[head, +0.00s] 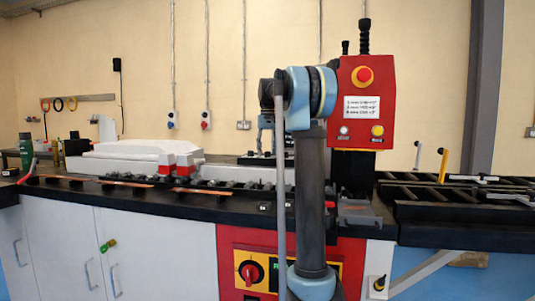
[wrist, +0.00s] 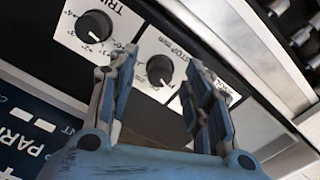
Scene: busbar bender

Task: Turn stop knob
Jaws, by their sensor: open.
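The stop knob (wrist: 160,70) is a round black dial with a white pointer mark, on a white scale plate labelled "STOP mm" in the wrist view. My gripper (wrist: 161,61) is open, its two blue fingers pointing toward the panel. The knob shows between the fingertips, with a gap on each side, and I see no contact. How far the tips are from the panel is hard to tell. The right finger covers part of the scale plate. In the head view my arm hides the panel with this knob.
A similar black knob labelled "TRIM" (wrist: 97,24) sits just left of the stop knob. A dark blue label plate (wrist: 30,130) is at lower left. A red control box (head: 362,100) with a red button rises behind my arm. A long black bench (head: 110,192) runs across the head view.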

